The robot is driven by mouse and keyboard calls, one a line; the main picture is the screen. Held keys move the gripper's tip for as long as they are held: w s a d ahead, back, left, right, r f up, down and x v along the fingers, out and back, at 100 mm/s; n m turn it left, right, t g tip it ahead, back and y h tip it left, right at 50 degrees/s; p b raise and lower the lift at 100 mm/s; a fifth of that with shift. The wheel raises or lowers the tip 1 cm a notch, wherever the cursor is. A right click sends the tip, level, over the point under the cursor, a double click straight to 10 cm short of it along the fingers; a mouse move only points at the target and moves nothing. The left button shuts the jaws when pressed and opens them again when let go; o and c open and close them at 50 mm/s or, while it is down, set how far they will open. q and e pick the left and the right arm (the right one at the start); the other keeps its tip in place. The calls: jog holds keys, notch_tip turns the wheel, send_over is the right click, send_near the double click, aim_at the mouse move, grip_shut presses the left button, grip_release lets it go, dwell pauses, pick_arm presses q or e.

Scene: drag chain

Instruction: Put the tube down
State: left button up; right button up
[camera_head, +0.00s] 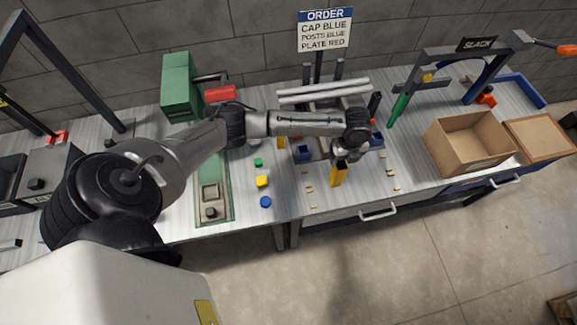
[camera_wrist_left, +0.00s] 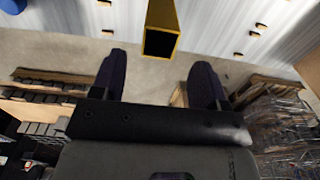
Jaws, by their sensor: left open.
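A yellow square tube (camera_head: 339,175) shows at the bench's front, just below my left gripper (camera_head: 352,160). In the left wrist view the yellow tube (camera_wrist_left: 162,25) has its dark hollow end towards me. My left gripper (camera_wrist_left: 158,65) is open, with its two dark fingers apart. The tube's end shows between and just beyond the fingertips; I see no finger closed on it. Whether the tube touches the bench cannot be told. Two pale grey bars (camera_head: 322,93) lie across a rack behind my forearm. My right gripper is not in view.
Small tan pieces (camera_head: 388,172) lie on the bench (camera_head: 415,190). A blue disc (camera_head: 265,202), yellow piece (camera_head: 262,181) and green piece (camera_head: 258,162) lie to the left. An open cardboard box (camera_head: 468,142) stands right, beside a grey arch (camera_head: 455,60). An order sign (camera_head: 325,30) stands behind.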

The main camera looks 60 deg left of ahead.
pick_arm(q)
jog(key=s+d+f+n+t+h, duration=0.1)
jog(key=s+d+f+n, duration=0.2)
jog(key=s+d, duration=0.4)
jog(key=s+d+f+n+t+h, duration=0.1)
jog(key=s+d+f+n, duration=0.1)
jog(key=s+d+n, duration=0.4)
jog(key=s+a+r+n+y, duration=0.1)
jog(key=s+r+n, duration=0.1)
jog(key=s+n, duration=0.3)
jog(key=s+a+r+n+t, duration=0.1)
jog(key=s+n, duration=0.4)
jog(key=s, duration=0.6)
jog(key=shift+s+a+r+t+y, duration=0.3)
jog(key=shift+s+a+r+y, duration=0.1)
jog(key=shift+r, duration=0.4)
